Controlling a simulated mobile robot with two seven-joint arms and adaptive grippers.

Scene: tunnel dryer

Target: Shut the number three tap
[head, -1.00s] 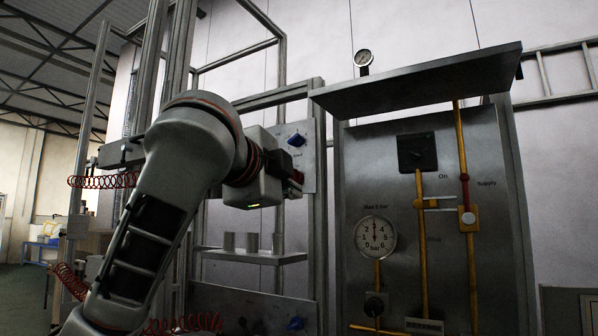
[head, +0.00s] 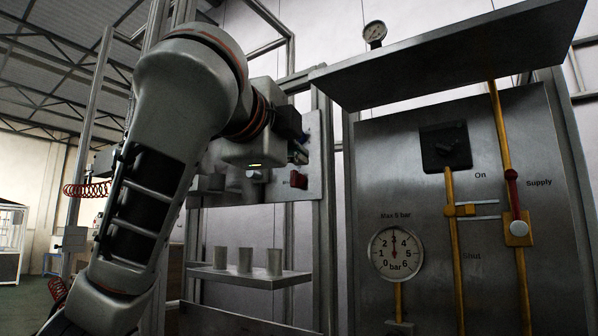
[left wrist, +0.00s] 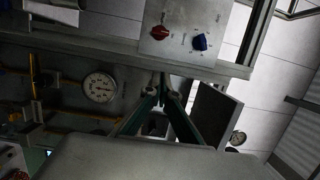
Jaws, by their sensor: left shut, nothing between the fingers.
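No number three is readable on any tap, so I cannot tell which tap is number three. A supply tap (head: 518,228) with an upright red lever is on the steel panel's right pipe. A yellow fitting (head: 460,210) sits by the "On" label, with "Shut" lower down. A small panel carries a red knob (head: 298,180); in the left wrist view the red knob (left wrist: 160,32) and a blue knob (left wrist: 200,42) show. My left gripper (head: 298,153) is in front of this panel, shut and empty. Its fingertips (left wrist: 163,82) meet below the knobs in the wrist picture. My right gripper is out of view.
A sloping steel hood (head: 450,55) juts out above the gauge panel. A round gauge (head: 396,254) is on that panel. A shelf (head: 250,277) with three grey cups stands below my left gripper. Metal frame posts surround the small panel.

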